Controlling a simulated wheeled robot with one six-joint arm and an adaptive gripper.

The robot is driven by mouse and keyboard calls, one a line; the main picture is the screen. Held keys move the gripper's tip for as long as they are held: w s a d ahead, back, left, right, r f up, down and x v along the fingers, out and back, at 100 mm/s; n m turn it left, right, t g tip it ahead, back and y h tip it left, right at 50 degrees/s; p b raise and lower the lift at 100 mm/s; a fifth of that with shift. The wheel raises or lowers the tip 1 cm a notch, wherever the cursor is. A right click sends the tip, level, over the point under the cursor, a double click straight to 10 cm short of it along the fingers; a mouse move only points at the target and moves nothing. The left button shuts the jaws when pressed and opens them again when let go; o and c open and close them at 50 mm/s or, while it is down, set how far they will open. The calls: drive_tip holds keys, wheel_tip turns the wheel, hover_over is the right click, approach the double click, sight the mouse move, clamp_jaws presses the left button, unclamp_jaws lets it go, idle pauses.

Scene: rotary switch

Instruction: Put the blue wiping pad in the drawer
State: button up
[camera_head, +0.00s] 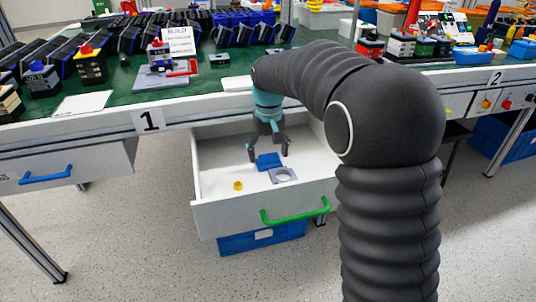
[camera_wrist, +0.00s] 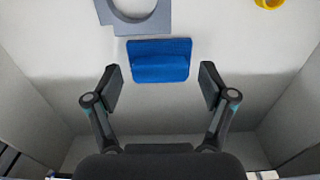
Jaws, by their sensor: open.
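The blue wiping pad (camera_head: 269,161) lies on the floor of the open white drawer (camera_head: 222,188), and it also shows in the wrist view (camera_wrist: 159,60). My gripper (camera_head: 269,154) is open and reaches down into the drawer, close to the pad. In the wrist view, the two fingers of my gripper (camera_wrist: 160,86) stand apart with an empty gap between them. The pad lies just ahead of that gap, and no finger is seen touching it.
A grey plate with a round hole (camera_head: 283,175) and a small yellow part (camera_head: 238,185) lie in the drawer too. The drawer's front has a green handle (camera_head: 295,212). The green-topped bench (camera_head: 130,90) above it is crowded with parts. A shut drawer with a blue handle (camera_head: 46,176) is at left.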

sight(269, 155)
wheel_tip(269, 155, up, 12)
drive_tip(key=p, duration=0.1)
drive_tip(key=shift+f, duration=0.25)
drive_tip(key=s+d+m+t, duration=0.1)
drive_tip(key=s+d, duration=0.4)
drive_tip(key=s, duration=0.2)
drive_tip(key=s+d+m+t, duration=0.15)
drive_tip(key=s+d, duration=0.25)
drive_tip(key=s, duration=0.4)
drive_tip(key=s+d+t, duration=0.2)
drive_tip(key=s+d, duration=0.3)
drive_tip(key=s, duration=0.2)
drive_tip(key=s+d+f+t, duration=0.1)
drive_tip(key=s+f, duration=0.4)
drive_tip(key=s, duration=0.3)
drive_tip(key=shift+d+f+m, duration=0.25)
drive_tip(key=shift+d+m, duration=0.1)
drive_tip(key=shift+d, duration=0.05)
